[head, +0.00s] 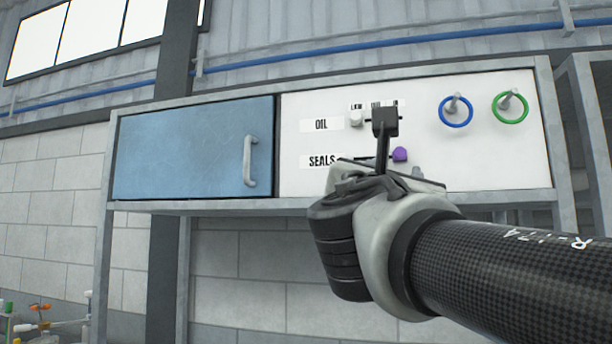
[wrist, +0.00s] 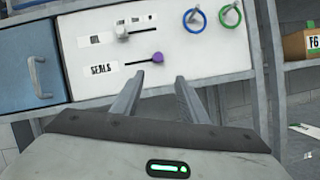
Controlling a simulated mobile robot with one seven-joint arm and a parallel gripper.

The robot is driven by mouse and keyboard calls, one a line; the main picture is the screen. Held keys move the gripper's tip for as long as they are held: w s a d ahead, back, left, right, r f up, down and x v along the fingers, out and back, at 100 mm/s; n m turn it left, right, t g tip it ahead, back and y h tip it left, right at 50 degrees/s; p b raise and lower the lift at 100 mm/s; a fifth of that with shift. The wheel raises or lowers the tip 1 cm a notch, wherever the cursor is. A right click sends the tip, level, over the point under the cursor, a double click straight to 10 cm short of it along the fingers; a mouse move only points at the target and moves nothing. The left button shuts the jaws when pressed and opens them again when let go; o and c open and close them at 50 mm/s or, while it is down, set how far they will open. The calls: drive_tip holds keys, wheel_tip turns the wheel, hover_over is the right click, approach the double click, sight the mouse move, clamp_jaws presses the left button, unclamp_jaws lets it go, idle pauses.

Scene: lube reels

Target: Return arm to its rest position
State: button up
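My gripper (wrist: 159,77) is open in the wrist view, with two grey fingers apart and nothing between them. In the head view, my gripper (head: 385,122) is raised in front of the white panel (head: 420,95), and its wrist hides part of the panel's lower edge. The purple knob (wrist: 158,57) of the SEALS slider lies just beyond the fingertips in the wrist view, apart from them. It also shows in the head view (head: 400,154) beside the dark finger. The white OIL knob (wrist: 121,31) is higher and to the left. Whether a fingertip touches the panel cannot be told.
A blue cabinet door (head: 190,150) with a grey handle (head: 250,161) is shut at left. Blue (head: 456,111) and green (head: 510,106) rings hang on pegs at right. A metal frame edges the panel. An orange-brown box (wrist: 301,46) sits on a shelf at right. Open space lies below the panel.

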idle(0.4)
drive_tip(key=s+d+f+m+g+y+p, duration=0.1)
drive_tip(key=s+d+f+m+g+p, duration=0.15)
drive_tip(key=f+m, duration=0.4)
drive_tip(key=s+d+f+m+g+y+p, duration=0.1)
drive_tip(key=s+d+f+m+g+p, duration=0.2)
drive_tip(key=f, duration=0.6)
drive_tip(key=s+d+f+m+g+y+p, duration=0.1)
drive_tip(key=d+f+m+g+p, duration=0.1)
drive_tip(key=f+m+g, duration=0.4)
drive_tip(key=s+a+f+m+g+y+p, duration=0.1)
drive_tip(key=s+a+f+m+y+p, duration=0.1)
drive_tip(key=f, duration=0.5)
drive_tip(key=s+a+f+m+g+y+p, duration=0.2)
drive_tip(key=s+a+f+m+y, duration=0.2)
drive_tip(key=s+a+f+m, duration=0.3)
drive_tip(key=shift+s+f+m, duration=0.2)
drive_tip(key=shift+s+m, duration=0.2)
drive_tip(key=shift+m, duration=0.85)
